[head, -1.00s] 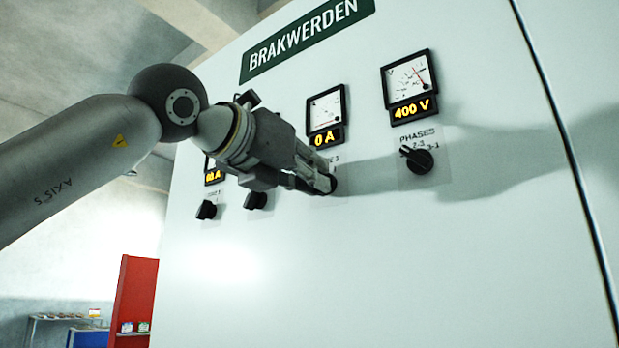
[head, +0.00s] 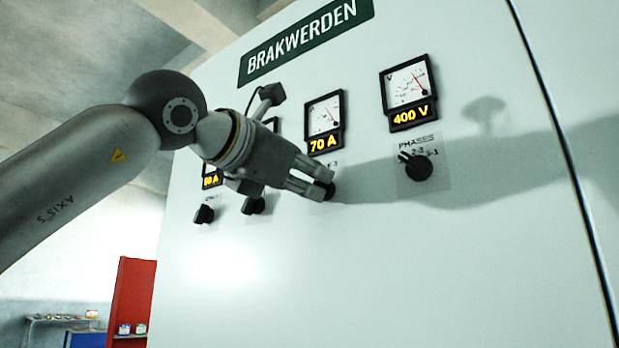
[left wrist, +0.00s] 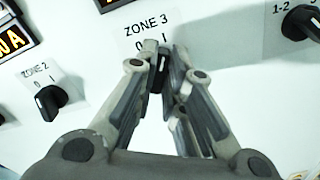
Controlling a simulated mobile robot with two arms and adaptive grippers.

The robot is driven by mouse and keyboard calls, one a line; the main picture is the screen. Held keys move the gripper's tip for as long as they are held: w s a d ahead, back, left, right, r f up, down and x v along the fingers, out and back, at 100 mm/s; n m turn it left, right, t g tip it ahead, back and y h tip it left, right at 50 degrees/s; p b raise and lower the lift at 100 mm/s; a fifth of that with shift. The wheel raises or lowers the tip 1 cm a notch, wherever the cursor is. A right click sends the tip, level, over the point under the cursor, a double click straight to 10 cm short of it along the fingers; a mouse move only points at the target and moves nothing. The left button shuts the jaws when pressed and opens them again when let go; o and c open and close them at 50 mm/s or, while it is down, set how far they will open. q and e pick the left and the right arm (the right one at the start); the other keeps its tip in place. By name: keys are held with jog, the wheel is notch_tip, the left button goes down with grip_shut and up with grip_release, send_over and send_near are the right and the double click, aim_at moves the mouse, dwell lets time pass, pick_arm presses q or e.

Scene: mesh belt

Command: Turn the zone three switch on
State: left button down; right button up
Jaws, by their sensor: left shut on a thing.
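The zone three switch (left wrist: 156,78) is a black rotary knob under a label with "ZONE 3", 0 and I. In the left wrist view my left gripper (left wrist: 157,70) is shut on this knob, with its fingers on both sides. The knob is partly hidden by the fingers, and its exact pointing is hard to read. In the head view my left gripper (head: 322,188) is at the same knob (head: 330,191). The meter above it (head: 324,122) reads 70 A. My right gripper is not in view.
The zone 2 switch (left wrist: 47,99) is left of my gripper, and another zone knob (head: 204,214) is farther left. The phases switch (head: 418,168) is to the right, under a 400 V meter (head: 408,93). The white panel below the switches is bare.

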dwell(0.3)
pick_arm(q)
jog(key=c, duration=1.5)
grip_release()
jog(key=shift+s+a, duration=0.1)
jog(key=v, duration=1.1)
jog(key=shift+s+a, duration=0.2)
jog(key=shift+s, duration=0.1)
